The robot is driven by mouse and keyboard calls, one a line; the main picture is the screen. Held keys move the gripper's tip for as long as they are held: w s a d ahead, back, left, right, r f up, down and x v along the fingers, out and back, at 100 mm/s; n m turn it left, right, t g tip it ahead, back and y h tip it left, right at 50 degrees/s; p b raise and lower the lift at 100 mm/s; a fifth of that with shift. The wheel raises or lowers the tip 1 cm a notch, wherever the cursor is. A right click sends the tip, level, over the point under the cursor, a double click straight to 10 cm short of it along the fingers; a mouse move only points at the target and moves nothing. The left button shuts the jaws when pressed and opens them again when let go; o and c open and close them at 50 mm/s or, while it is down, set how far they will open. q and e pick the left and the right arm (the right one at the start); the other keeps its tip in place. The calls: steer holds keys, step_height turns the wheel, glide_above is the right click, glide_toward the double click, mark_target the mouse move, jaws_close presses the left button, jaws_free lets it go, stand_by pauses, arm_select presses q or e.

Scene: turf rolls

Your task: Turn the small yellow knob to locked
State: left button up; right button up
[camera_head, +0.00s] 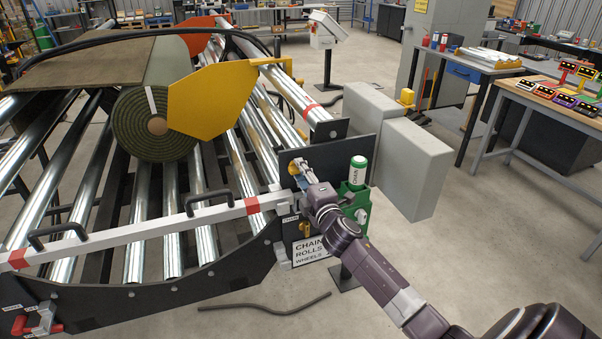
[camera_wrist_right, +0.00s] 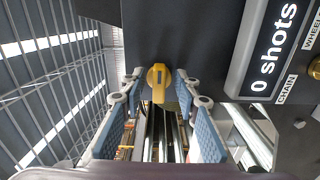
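The small yellow knob (camera_wrist_right: 158,76) is on a dark panel (camera_head: 330,155). In the right wrist view its handle points roughly up and down the picture. A bit of yellow at the panel's left side in the head view (camera_head: 293,165) looks like the same knob, partly hidden by the gripper. My right gripper (camera_wrist_right: 159,82) is open, with blue pads on both sides of the knob. A gap shows between the knob and each fingertip. No locked mark can be read. My left gripper is not in view.
A counter display (camera_wrist_right: 275,45) reading "0 shots" is beside the knob, with a brass-coloured part (camera_wrist_right: 315,68) at the edge. A green CHAIN can (camera_head: 357,172) stands right of my gripper. The white barrier bar (camera_head: 150,227), rollers and turf roll (camera_head: 130,135) lie left.

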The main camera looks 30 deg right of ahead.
steer(key=v, duration=1.2)
stand_by(0.4)
